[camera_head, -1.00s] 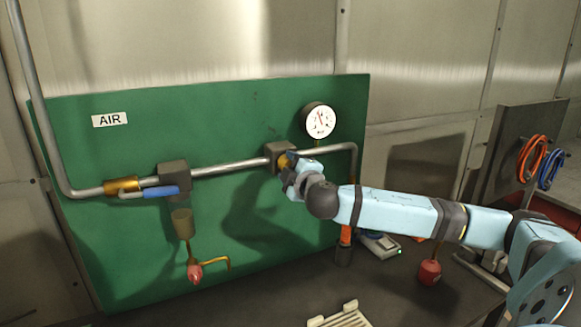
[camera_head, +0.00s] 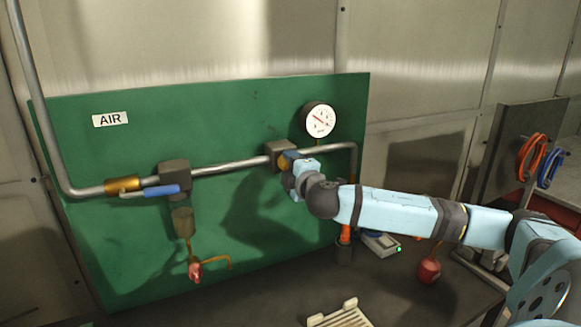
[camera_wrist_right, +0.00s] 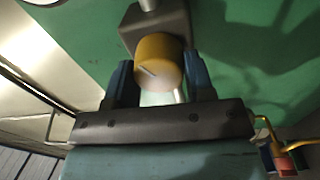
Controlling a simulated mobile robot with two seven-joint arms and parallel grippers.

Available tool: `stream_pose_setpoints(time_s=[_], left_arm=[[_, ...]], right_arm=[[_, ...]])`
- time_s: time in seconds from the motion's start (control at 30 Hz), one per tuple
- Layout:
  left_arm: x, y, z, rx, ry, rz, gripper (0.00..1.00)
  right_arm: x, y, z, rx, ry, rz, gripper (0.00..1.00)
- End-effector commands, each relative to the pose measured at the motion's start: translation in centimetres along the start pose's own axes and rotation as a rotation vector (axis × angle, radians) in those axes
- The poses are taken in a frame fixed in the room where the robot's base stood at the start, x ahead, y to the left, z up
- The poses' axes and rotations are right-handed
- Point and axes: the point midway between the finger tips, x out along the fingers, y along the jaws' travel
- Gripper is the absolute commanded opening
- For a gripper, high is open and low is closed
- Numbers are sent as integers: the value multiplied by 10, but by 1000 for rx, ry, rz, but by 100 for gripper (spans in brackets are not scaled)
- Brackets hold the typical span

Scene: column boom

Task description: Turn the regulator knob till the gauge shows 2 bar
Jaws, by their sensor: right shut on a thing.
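The yellow regulator knob (camera_head: 283,161) sits on a dark block (camera_head: 275,153) in the pipe on the green board. In the right wrist view the knob (camera_wrist_right: 158,60) shows a pale mark on its face. My right gripper (camera_head: 291,157) is shut on the knob, with one blue finger on each side of it in the wrist view (camera_wrist_right: 160,72). The round white gauge (camera_head: 319,119) is up and right of the knob. Its red needle points to the upper left; its numbers are too small to read. My left gripper is not in view.
A blue-handled valve (camera_head: 163,191) sits on the pipe to the left, below the AIR sign (camera_head: 110,119). A small red part (camera_head: 195,271) hangs lower down. A pale slatted rack (camera_head: 341,316) lies on the dark bench. Orange and blue hoses (camera_head: 533,157) hang at the right.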

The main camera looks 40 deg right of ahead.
Motion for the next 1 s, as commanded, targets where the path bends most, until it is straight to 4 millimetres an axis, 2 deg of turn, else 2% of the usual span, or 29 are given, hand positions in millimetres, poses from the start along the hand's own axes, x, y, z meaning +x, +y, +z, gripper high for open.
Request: stream_pose_setpoints(time_s=[0.03, 0.07, 0.13, 0.17, 0.43, 0.57, 1.0], left_arm=[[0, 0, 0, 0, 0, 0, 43], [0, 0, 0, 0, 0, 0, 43], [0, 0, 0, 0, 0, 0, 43], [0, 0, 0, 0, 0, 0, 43], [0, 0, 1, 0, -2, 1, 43], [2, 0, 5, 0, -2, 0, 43], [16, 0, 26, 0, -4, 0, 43]], right_arm=[[0, 0, 0, 0, 0, 1, 25], [0, 1, 0, 0, 0, 1, 56], [0, 0, 0, 0, 0, 1, 72], [0, 0, 0, 0, 0, 1, 74], [-1, 0, 0, 0, 0, 0, 74], [-10, -2, 1, -2, 0, 0, 74], [-88, -3, 0, -8, 2, -2, 74]])
